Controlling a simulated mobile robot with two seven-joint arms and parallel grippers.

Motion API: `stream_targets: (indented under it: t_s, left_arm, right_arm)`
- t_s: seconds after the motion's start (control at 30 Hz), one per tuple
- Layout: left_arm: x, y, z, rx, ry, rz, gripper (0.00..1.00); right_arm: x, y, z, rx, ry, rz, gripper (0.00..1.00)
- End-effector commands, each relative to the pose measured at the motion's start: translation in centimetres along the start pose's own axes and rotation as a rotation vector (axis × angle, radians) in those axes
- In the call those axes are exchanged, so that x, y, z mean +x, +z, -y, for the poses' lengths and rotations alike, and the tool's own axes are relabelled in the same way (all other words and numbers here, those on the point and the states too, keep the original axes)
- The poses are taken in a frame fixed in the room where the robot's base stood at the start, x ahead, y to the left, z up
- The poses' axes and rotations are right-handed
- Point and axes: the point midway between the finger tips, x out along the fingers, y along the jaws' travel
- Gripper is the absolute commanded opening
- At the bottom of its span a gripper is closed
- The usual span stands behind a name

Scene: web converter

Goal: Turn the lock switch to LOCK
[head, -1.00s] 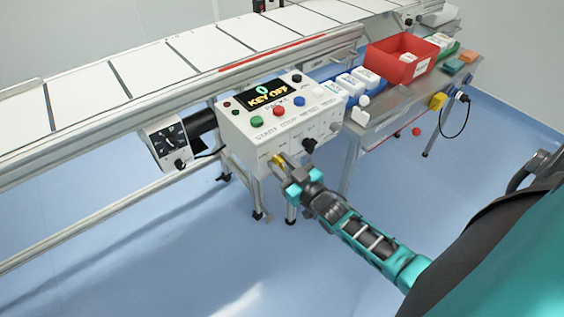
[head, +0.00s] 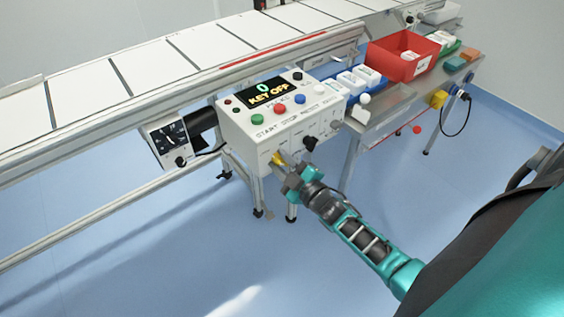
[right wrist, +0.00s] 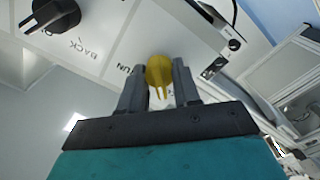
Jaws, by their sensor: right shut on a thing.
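The white control box (head: 270,125) has a yellow switch knob (head: 277,159) low on its front face. In the right wrist view the yellow knob (right wrist: 159,74) sits between my two right fingers, with a label that seems to read RUN beside it. My right gripper (head: 284,162) is shut on the knob, close to the box face. The LOCK marking cannot be read; fingers and palm hide part of the face around the knob. The box display reads 0 and KEY OFF. My left gripper is not in view.
A black knob (head: 310,143) is on the same face, right of the yellow one; it shows in the wrist view near the word BACK. Several push buttons are on the box top. The conveyor (head: 130,85) runs behind, and a red bin (head: 398,62) stands at right.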

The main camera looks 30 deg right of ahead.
Motion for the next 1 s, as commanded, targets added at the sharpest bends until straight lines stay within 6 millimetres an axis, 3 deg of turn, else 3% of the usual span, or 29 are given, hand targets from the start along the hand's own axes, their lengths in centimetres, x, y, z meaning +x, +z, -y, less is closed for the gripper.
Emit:
stream_targets:
  t_s: [0.43, 0.47, 0.5, 0.7, 1.0]
  left_arm:
    - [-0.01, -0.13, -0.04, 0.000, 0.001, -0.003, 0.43]
    - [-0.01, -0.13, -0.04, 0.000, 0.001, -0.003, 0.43]
    - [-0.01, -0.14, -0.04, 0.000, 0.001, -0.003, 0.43]
    - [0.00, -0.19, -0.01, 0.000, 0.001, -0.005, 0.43]
    - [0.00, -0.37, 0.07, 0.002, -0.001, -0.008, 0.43]
  right_arm:
    - [0.01, -0.03, 0.00, -0.012, 0.000, -0.001, 0.01]
    - [0.01, -0.03, 0.00, -0.012, 0.000, -0.001, 0.34]
    - [0.01, -0.03, 0.00, -0.011, 0.000, -0.001, 0.37]
    - [0.01, -0.02, 0.00, -0.010, 0.000, 0.000, 0.56]
    - [-0.34, 0.01, 0.02, -0.009, -0.001, 0.001, 0.56]
